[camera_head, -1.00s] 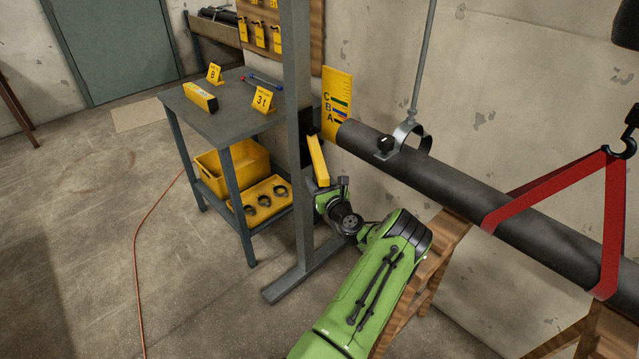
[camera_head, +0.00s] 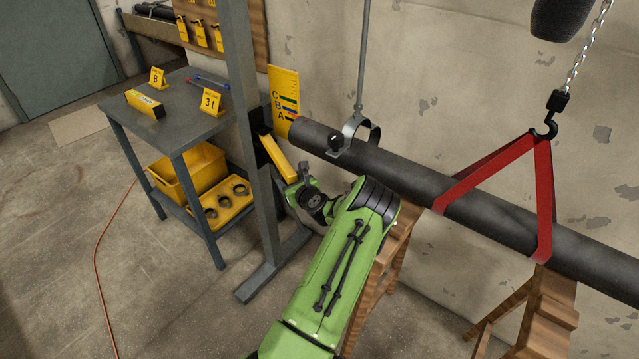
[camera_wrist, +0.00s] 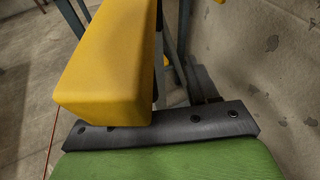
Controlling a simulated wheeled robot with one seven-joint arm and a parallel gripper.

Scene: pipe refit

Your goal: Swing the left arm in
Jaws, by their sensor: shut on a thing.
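The left arm is a yellow bar (camera_head: 277,158) hinged on a grey upright post (camera_head: 243,120). It points out from the post towards the lower right, below the near end of the dark pipe (camera_head: 390,170). My gripper (camera_head: 293,188) is shut on the bar's outer end. In the wrist view the yellow bar (camera_wrist: 105,75) fills the upper left, close to the camera. The fingertips are largely hidden there. The pipe end lies above and to the right of the bar, apart from it.
A yellow marker plate lettered C, B, A (camera_head: 284,95) stands behind the pipe end. A hanger clamp (camera_head: 352,140) and a red sling (camera_head: 543,200) are at the pipe. A wooden stand (camera_head: 392,255) is right of my arm. A grey table (camera_head: 180,110) stands left.

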